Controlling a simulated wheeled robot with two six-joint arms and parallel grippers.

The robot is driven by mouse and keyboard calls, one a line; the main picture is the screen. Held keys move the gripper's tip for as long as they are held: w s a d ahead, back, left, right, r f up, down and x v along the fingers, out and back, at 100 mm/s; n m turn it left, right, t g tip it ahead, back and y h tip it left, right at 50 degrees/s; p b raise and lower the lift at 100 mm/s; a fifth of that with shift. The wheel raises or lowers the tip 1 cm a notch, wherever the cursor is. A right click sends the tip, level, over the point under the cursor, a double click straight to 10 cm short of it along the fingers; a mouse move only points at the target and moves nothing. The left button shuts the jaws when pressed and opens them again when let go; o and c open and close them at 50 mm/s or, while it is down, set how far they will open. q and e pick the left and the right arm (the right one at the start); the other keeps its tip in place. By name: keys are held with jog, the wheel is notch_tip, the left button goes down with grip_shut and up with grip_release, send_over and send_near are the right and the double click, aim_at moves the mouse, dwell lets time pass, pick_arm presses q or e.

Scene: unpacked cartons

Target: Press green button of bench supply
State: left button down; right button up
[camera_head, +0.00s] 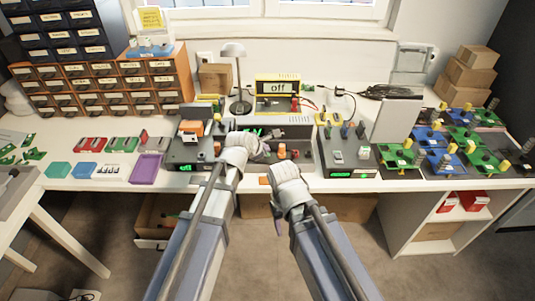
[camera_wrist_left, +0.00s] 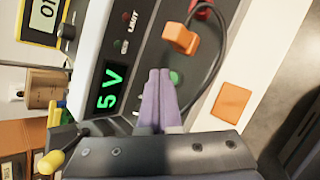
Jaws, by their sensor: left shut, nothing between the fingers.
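The bench supply (camera_head: 300,133) stands at the middle of the table, partly hidden behind my left gripper (camera_head: 266,149). In the left wrist view its dark front panel (camera_wrist_left: 150,52) shows a green "5 V" readout and a "LIMIT" label. The green button (camera_wrist_left: 175,77) is on that panel, just beside the tips of my left gripper (camera_wrist_left: 159,72); I cannot tell whether they touch. The left fingers are shut and empty. My right gripper (camera_head: 286,172) is in front of the table edge, its fingers too unclear to read.
An orange plug (camera_wrist_left: 180,38) with a black cable is close to the button. An orange square (camera_wrist_left: 232,102) lies on the white table edge. Other instruments stand at left (camera_head: 190,153) and right (camera_head: 345,155).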

pick_arm(q)
jog(key=shift+f, duration=0.1)
jog(key=shift+f+b, duration=0.35)
jog(key=shift+b, duration=0.1)
jog(key=shift+f, duration=0.1)
dwell(0.4)
jog(key=shift+r+p, duration=0.5)
jog(key=shift+r, duration=0.1)
jog(key=shift+r, duration=0.1)
notch_tip(320, 180, up, 6)
jog(key=p, duration=0.6)
